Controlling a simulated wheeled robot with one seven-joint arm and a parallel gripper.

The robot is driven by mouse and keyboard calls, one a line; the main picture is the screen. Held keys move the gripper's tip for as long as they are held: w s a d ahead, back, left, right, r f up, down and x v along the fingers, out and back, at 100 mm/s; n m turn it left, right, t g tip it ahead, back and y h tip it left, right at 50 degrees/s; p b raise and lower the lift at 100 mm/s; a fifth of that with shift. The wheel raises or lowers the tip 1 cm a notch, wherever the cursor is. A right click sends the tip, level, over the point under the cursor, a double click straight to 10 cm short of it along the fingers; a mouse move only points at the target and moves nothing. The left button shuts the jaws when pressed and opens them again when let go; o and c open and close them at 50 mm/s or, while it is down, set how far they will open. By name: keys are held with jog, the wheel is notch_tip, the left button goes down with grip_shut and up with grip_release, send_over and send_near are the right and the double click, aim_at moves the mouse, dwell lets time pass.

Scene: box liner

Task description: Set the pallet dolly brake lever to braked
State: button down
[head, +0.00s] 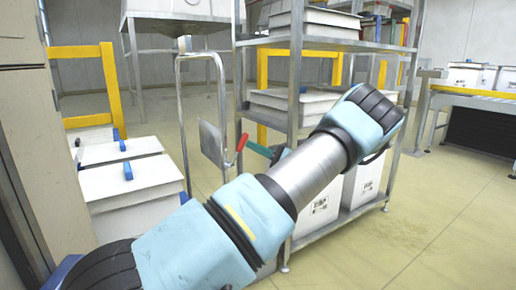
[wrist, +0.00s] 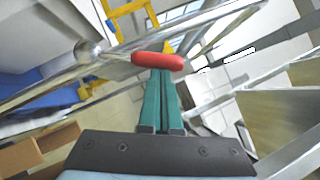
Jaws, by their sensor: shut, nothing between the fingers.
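The red grip of a lever (head: 241,143) shows in the head view beside an upright metal frame (head: 182,110) with a small grey plate (head: 212,143). I take it for the brake lever; which setting it is in, I cannot tell. My gripper (head: 247,146) has its green fingers together and empty, with the tips at the red grip. In the wrist view the red grip (wrist: 158,61) lies crosswise right at the fingertips (wrist: 160,73), outside the fingers. Whether they touch I cannot tell. The dolly's lower part is hidden behind my arm.
A grey metal shelf rack (head: 296,80) with white boxes stands close on the right of my gripper. White lidded boxes (head: 130,182) with blue handles stand at left, near a yellow frame (head: 108,90). Open floor (head: 440,200) lies at right. A conveyor (head: 480,100) is farther back.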

aim_at(242, 140)
jog(key=shift+s+a+r+n+g+h+p, duration=0.35)
jog(key=shift+a+r+n+g+p, duration=0.25)
jog(key=shift+n, duration=0.4)
jog(key=shift+s+a+r+n+g+h+p, duration=0.25)
jog(key=shift+s+a+r+n+h+p, duration=0.2)
jog(key=shift+a+n, duration=0.45)
jog(key=shift+s+a+r+n+g+h+p, duration=0.3)
jog(key=shift+a+r+n+g+p, duration=0.25)
jog(key=shift+n, duration=0.55)
jog(key=shift+a, duration=0.1)
